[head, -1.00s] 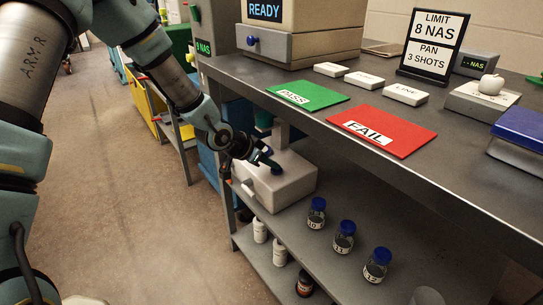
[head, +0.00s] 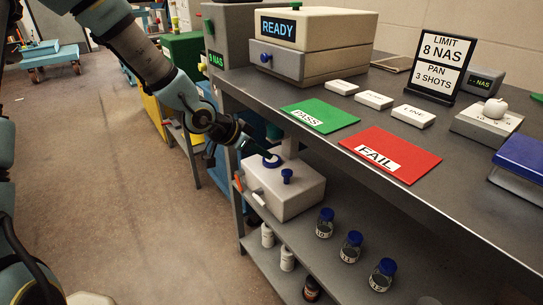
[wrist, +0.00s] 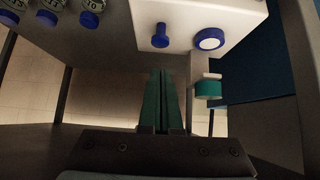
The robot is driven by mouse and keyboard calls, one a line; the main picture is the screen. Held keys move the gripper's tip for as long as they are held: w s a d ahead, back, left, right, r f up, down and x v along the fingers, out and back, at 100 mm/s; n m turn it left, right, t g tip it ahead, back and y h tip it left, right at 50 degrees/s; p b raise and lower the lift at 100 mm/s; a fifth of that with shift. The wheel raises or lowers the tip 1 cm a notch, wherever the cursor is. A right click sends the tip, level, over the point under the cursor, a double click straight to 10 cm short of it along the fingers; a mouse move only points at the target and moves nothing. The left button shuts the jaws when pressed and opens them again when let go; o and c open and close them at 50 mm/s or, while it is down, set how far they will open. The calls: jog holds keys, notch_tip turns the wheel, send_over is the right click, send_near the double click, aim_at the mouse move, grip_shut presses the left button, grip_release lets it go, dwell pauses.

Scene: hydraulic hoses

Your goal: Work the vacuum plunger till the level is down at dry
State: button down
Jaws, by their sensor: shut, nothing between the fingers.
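The white vacuum box (head: 284,194) stands on the lower shelf, with a blue knob (head: 287,175) on a short stem on top, probably the plunger. A round blue-rimmed part (head: 272,161) sits beside it. In the wrist view the blue knob (wrist: 160,36) and the white-faced blue-rimmed part (wrist: 209,40) are ahead of my gripper (wrist: 161,72). My gripper is shut and empty, its green fingers together. It appears apart from the knob, near the box's far left side in the head view. No readable level shows in either view.
The bench top (head: 450,170) overhangs the shelf. Several blue-capped sample bottles (head: 351,247) stand on the shelf in front of the box.

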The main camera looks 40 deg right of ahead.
jog(key=shift+a+r, duration=0.15)
jog(key=shift+a, duration=0.05)
dwell(0.5)
jog(key=w+a+r+n+t+y+p, duration=0.1)
jog(key=w+a+r+n+y+p, duration=0.15)
jog(key=a, duration=0.45)
jog(key=w+a+r+n+t+y+p, duration=0.1)
jog(key=w+a+r+n+p, duration=0.2)
jog(key=a, duration=0.5)
jog(key=w+a+r+n+t+y+p, duration=0.1)
jog(key=w+a+r+n+t+y, duration=0.1)
jog(key=w+a, duration=0.4)
jog(key=s+a+r+n+g+y+p, duration=0.1)
jog(key=s+a+r+n, duration=0.3)
jog(key=a, duration=0.7)
jog(key=s+a+r+n+g+y+p, duration=0.1)
jog(key=s+a+r+n+p, duration=0.3)
jog(key=a, duration=0.7)
notch_tip(320, 180, up, 3)
jog(key=shift+a+r+n+y, duration=0.1)
jog(key=shift+a+n+y, duration=0.15)
jog(key=shift+n+y, duration=0.6)
jog(key=shift+s, duration=0.1)
